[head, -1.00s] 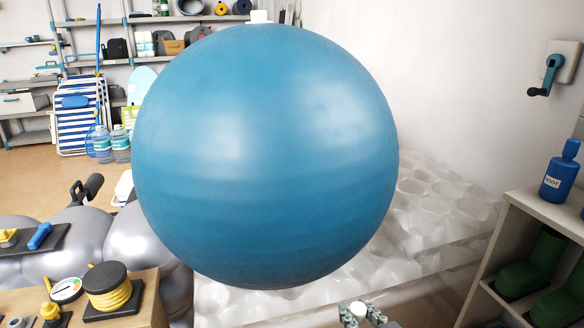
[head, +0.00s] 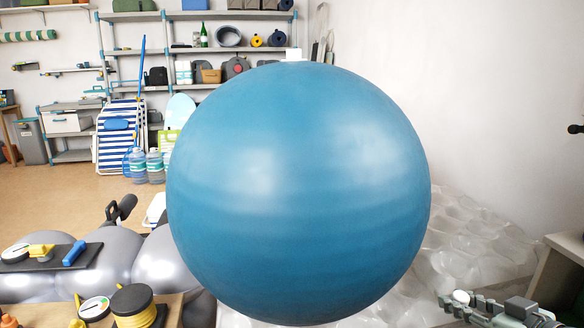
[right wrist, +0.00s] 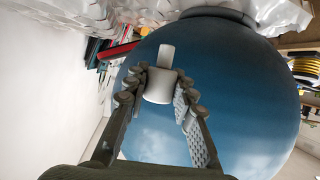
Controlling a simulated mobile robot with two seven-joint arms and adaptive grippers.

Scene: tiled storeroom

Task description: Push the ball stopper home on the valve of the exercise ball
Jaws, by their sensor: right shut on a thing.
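The big blue exercise ball (head: 300,190) fills the middle of the head view. A small white valve piece (head: 294,54) stands up at its top. My right gripper (head: 466,306) is low at the right, beside the ball and well below the valve. It is shut on the white ball stopper (head: 461,297). In the right wrist view my right gripper (right wrist: 160,92) has its fingers on both sides of the stopper (right wrist: 158,86), whose narrower stem (right wrist: 167,56) points away from the palm. The ball (right wrist: 235,85) is behind it; I cannot tell how far. My left gripper is not in view.
Clear bubbled padding (head: 470,225) lies behind and right of the ball. A wooden table (head: 170,310) with a yellow-banded spool (head: 133,305) stands front left. Grey rounded cushions (head: 95,270) lie behind it. A pale shelf edge (head: 565,245) is at the far right.

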